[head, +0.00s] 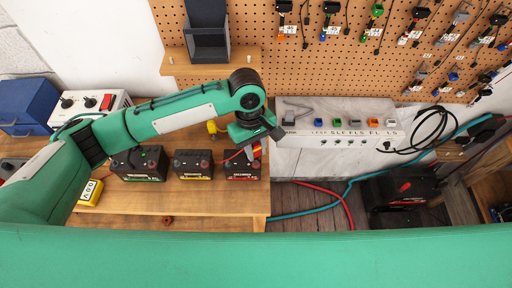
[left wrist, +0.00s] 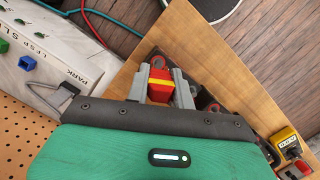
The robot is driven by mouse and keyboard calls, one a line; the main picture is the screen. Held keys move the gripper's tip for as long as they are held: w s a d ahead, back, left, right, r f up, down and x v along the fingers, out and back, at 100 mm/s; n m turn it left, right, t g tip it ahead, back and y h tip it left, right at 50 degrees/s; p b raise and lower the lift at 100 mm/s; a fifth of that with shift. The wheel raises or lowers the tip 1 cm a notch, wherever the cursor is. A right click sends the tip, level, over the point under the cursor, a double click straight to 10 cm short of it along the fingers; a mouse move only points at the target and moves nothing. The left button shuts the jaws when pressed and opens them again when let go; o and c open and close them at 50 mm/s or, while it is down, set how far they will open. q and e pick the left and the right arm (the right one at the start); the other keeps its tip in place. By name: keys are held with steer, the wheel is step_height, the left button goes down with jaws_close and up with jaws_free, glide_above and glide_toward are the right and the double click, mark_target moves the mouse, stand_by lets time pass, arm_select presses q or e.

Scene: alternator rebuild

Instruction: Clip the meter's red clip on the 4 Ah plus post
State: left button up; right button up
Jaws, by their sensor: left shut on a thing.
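My left gripper (head: 253,150) is over the right-hand battery (head: 243,168), which has a red label, in the head view. In the left wrist view the left gripper (left wrist: 165,88) has its two grey fingers closed on a red clip (left wrist: 159,92) with a yellow band. A dark battery with round posts shows behind it; whether the clip touches a post cannot be told. A battery with a green label (head: 139,165) and one with a yellow label (head: 193,165) stand to the left. The yellow meter (head: 90,192) lies at the bench's left. Ah markings are unreadable. My right gripper is out of view.
The wooden bench (head: 215,210) is mostly clear in front of the batteries. A white console (head: 320,155) with coloured sockets stands to the right. A grey-white box (head: 85,104) with knobs and a blue case (head: 25,105) stand at the back left. A pegboard (head: 350,60) rises behind.

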mark_target(243, 164)
arm_select(q)
steer(key=shift+f, duration=1.2)
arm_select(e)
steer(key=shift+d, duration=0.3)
arm_select(q)
steer(key=o, duration=0.8)
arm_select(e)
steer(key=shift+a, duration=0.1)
